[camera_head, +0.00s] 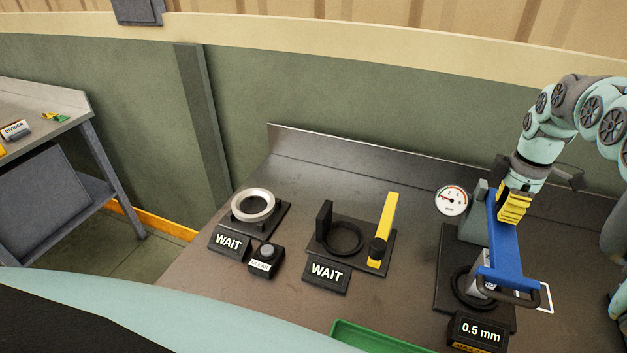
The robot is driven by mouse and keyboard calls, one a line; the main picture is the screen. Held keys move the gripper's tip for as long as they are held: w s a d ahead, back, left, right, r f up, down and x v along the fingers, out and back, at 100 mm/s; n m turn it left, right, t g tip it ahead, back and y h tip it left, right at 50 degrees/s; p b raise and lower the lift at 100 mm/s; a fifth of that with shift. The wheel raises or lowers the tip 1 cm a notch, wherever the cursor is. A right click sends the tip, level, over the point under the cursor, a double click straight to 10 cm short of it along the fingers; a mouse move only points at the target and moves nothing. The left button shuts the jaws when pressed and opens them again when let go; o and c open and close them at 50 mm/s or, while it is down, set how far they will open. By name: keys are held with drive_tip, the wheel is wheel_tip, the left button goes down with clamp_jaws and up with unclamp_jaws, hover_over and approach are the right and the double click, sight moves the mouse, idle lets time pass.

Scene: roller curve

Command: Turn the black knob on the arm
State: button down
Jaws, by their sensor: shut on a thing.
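My gripper (513,212), with yellow ribbed fingers, points down onto the upper part of a blue arm (503,250) at the right station. It is shut on a part on that arm, and its fingers hide what they hold. No black knob shows on the blue arm; the fingers may cover one. At the middle station a black knob (377,250) sits near the lower end of a yellow arm (388,215), well left of my gripper.
A dial gauge (452,200) stands just left of my gripper. A "0.5 mm" display (481,332) is in front of the right station. Two "WAIT" signs (326,272), a ring (253,206) and a button box (266,257) stand further left. A green tray (375,340) lies at the front.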

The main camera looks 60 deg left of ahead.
drive_tip(key=shift+n+b, duration=0.55)
drive_tip(key=shift+n, duration=0.35)
drive_tip(key=c, duration=0.6)
unclamp_jaws()
wheel_tip(320, 180, up, 12)
idle(0.3)
